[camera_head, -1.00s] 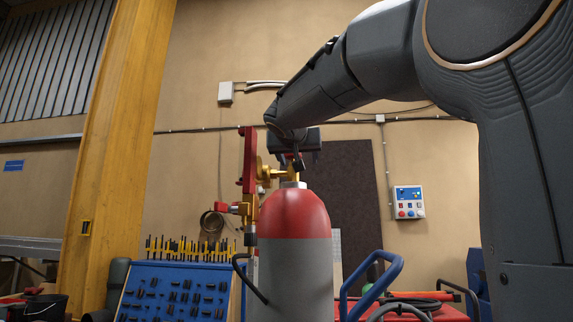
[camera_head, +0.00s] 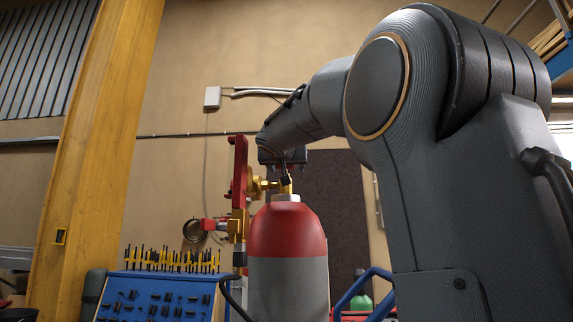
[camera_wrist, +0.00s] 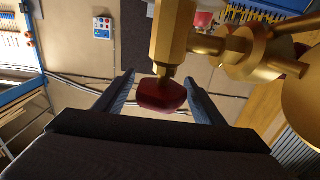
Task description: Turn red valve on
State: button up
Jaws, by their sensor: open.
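The red valve is a dark red knob (camera_wrist: 162,95) on a brass stem in the wrist view. The brass valve body (camera_wrist: 172,35) and side fittings run up and right from it. My gripper (camera_wrist: 160,78) is open, one finger on each side of the knob with gaps left between. In the head view my gripper (camera_head: 284,168) is above the brass valve (camera_head: 285,186) on top of a grey cylinder (camera_head: 288,285) with a red shoulder (camera_head: 286,232). The knob is mostly hidden there by the gripper.
A red upright bar with brass regulator parts (camera_head: 238,172) stands close left of the valve. A blue tool board (camera_head: 155,297) is at lower left, a yellow post (camera_head: 100,140) farther left. A blue trolley handle (camera_head: 352,288) is right of the cylinder.

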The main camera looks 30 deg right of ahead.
jog(key=shift+w+d, duration=0.25)
jog(key=shift+w, duration=0.2)
jog(key=c, duration=1.1)
jog(key=shift+o, duration=0.2)
